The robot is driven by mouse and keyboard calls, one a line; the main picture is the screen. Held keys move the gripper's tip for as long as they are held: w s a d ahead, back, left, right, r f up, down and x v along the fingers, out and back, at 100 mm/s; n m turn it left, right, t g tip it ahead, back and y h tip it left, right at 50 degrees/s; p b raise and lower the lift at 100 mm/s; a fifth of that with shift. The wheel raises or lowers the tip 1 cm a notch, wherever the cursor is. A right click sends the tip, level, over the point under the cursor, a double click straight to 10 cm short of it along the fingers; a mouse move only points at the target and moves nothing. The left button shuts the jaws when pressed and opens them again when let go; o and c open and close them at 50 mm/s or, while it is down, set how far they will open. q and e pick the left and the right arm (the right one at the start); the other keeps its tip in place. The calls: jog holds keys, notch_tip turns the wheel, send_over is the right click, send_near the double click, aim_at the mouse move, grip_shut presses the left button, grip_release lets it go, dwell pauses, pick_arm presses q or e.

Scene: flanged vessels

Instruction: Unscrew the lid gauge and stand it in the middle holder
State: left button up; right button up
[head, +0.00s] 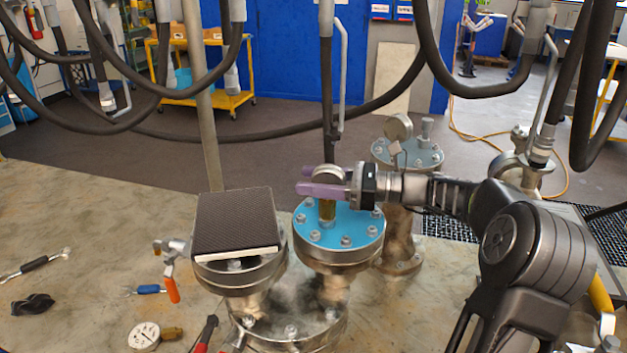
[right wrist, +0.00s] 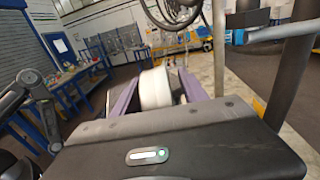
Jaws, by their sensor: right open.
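The lid gauge (head: 327,211) stands upright on the blue lid (head: 352,237) of the middle vessel, its brass stem meeting the lid. Its round head is partly covered by my right gripper (head: 312,181), which comes in level from the right. The purple fingers are open, one on each side of the gauge head. In the right wrist view the white side of the gauge head (right wrist: 155,88) shows between the fingers (right wrist: 158,95). I cannot tell whether they touch it. I cannot make out a middle holder. My left gripper is not in view.
A black ridged pad (head: 234,219) covers the left vessel's top. Another gauge (head: 398,127) stands on the vessel behind. A loose gauge (head: 144,336), a blue-handled tool (head: 150,289) and a red-handled valve (head: 172,289) are at the left. Dark hoses hang overhead.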

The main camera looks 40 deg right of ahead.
jog(key=shift+s+d, duration=0.1)
jog(key=p+v, duration=0.3)
jog(key=v, duration=0.4)
jog(key=shift+s+d, duration=0.2)
dwell(0.3)
jog(key=shift+o, duration=0.4)
